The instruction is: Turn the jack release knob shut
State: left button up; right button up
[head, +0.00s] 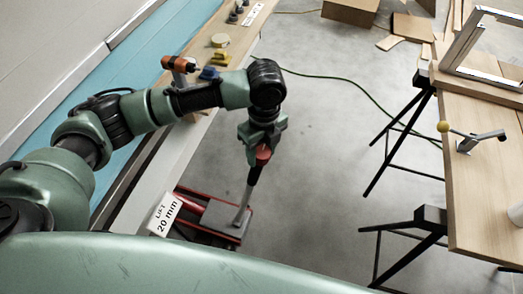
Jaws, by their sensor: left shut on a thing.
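A red floor jack (183,203) stands low at the side of the camper, at the bottom centre of the head view. My left gripper (262,146) points down and is shut around the top of the red grip. I cannot make out a separate release knob on the jack. A white sign (164,214) reading "LIFT 20 mm" stands in front of part of the jack. My right gripper is not in view.
A wooden workbench (475,195) on black trestles (405,140) stands at the right.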

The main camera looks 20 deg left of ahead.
pick_arm(q)
jog(key=shift+r+n+p, duration=0.2)
jog(key=shift+n+p, duration=0.1)
jog(key=shift+p, duration=0.35)
jog(key=n+t+p, duration=0.1)
jog(key=n+p, duration=0.5)
jog(key=p, duration=0.3)
jog(key=n+p, duration=0.6)
jog(key=p, duration=0.2)
jog(key=shift+d+r+n+t+p, duration=0.1)
jog(key=shift+d+n+t+p, duration=0.05)
jog(key=shift+n+t+p, duration=0.2)
jog(key=n+p, duration=0.2)
jog(key=shift+n+y+p, duration=0.3)
jog(key=shift+n+y, duration=0.05)
jog(key=shift+y, duration=0.05)
jog(key=shift+f+n+p, duration=0.2)
jog(key=shift+n+p, duration=0.35)
jog(key=shift+n, duration=0.35)
jog(key=shift+w+t, duration=0.1)
jog(key=shift+t, duration=0.15)
jog(key=o, duration=1.4)
jog(key=shift+c, duration=0.2)
jog(key=shift+f, duration=0.1)
